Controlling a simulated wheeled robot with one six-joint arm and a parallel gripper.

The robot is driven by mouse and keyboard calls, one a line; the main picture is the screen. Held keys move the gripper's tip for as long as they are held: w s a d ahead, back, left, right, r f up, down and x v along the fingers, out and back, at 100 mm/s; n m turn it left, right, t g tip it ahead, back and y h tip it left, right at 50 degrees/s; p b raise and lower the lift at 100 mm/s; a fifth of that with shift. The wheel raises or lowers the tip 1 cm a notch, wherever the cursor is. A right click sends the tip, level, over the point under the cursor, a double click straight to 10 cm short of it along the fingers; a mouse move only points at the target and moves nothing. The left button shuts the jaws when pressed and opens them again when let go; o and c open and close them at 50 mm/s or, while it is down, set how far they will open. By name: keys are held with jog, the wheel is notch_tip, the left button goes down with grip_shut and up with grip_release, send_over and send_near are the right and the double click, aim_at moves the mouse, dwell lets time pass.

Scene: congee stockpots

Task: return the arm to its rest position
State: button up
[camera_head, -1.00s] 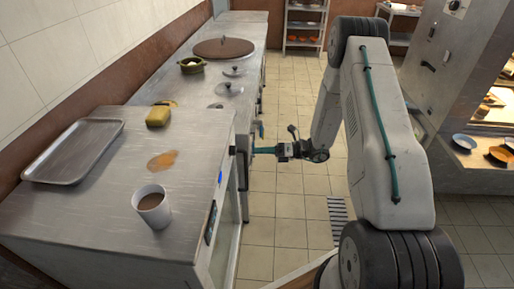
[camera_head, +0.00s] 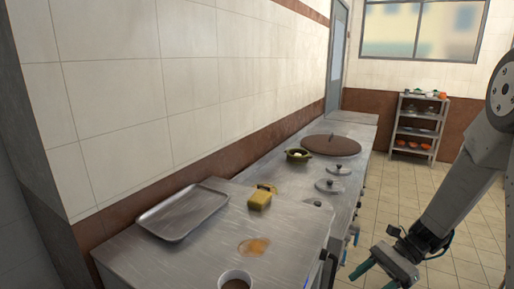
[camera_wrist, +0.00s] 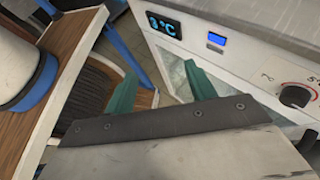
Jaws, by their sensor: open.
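My gripper (camera_head: 376,278) is at the lower right of the head view, in front of the steel counter (camera_head: 175,262), with my arm reaching down to it from the right edge. In the wrist view, the two teal fingers of my gripper (camera_wrist: 159,76) stand apart with nothing between them.
Tiled floor (camera_head: 470,265) is free beside the counter.

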jog(key=s+r+n+t+h, duration=0.5)
jog(key=s+r+n+h, duration=0.7)
jog(key=s+r, duration=0.6)
notch_tip(320, 180, up, 2)
jog(key=n, duration=0.2)
jog(key=shift+s+a+r+n+t, duration=0.15)
jog(key=shift+s+r+n+t, duration=0.05)
jog(key=shift+s+n+t, duration=0.15)
